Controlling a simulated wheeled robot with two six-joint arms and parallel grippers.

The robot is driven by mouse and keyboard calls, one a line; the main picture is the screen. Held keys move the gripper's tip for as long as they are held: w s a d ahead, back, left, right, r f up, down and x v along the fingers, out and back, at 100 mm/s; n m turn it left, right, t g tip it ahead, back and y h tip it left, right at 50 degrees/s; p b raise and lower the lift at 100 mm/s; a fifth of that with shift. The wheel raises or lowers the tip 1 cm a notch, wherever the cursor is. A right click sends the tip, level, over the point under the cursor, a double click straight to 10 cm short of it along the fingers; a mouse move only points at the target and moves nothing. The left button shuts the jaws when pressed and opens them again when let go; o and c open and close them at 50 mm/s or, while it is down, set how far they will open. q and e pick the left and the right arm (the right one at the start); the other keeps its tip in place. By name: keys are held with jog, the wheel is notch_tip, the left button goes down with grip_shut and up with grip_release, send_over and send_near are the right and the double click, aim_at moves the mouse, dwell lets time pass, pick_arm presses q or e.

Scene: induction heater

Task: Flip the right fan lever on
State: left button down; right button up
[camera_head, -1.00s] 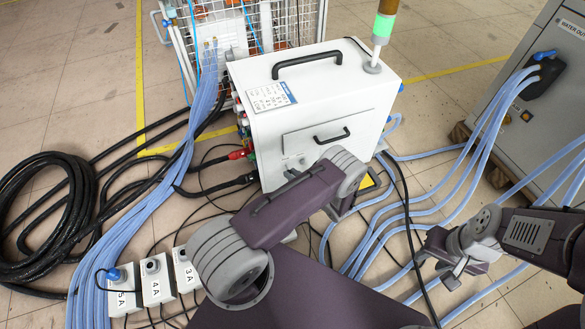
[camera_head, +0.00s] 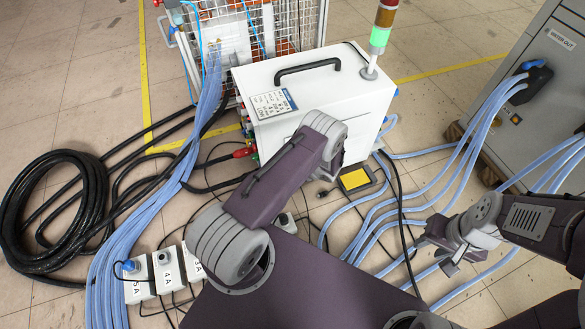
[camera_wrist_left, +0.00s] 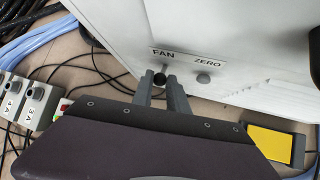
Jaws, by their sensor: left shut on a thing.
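In the left wrist view, a small dark lever (camera_wrist_left: 160,79) sits under a FAN label on the white box's panel. A grey ZERO knob (camera_wrist_left: 203,78) is to its right. The two grey fingers of my left gripper (camera_wrist_left: 162,92) are close together at the dark lever and shut on it. In the head view my left arm hides this gripper and the lever. The white box (camera_head: 335,95) stands in the upper middle. My right gripper (camera_head: 446,262) hangs low at the right, away from the box; its finger gap is unclear.
A green-lit signal tower (camera_head: 379,38) rises from the box. Blue hoses run to a grey cabinet (camera_head: 540,95) at the right. A black cable coil (camera_head: 50,215) lies at the left. White switch boxes (camera_head: 165,270) and a yellow-topped pedal (camera_head: 355,179) are on the floor.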

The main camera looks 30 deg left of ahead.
dwell(0.3)
pick_arm(q)
jog(key=c, duration=1.3)
grip_release()
jog(key=p+v, duration=0.5)
jog(key=v, duration=0.4)
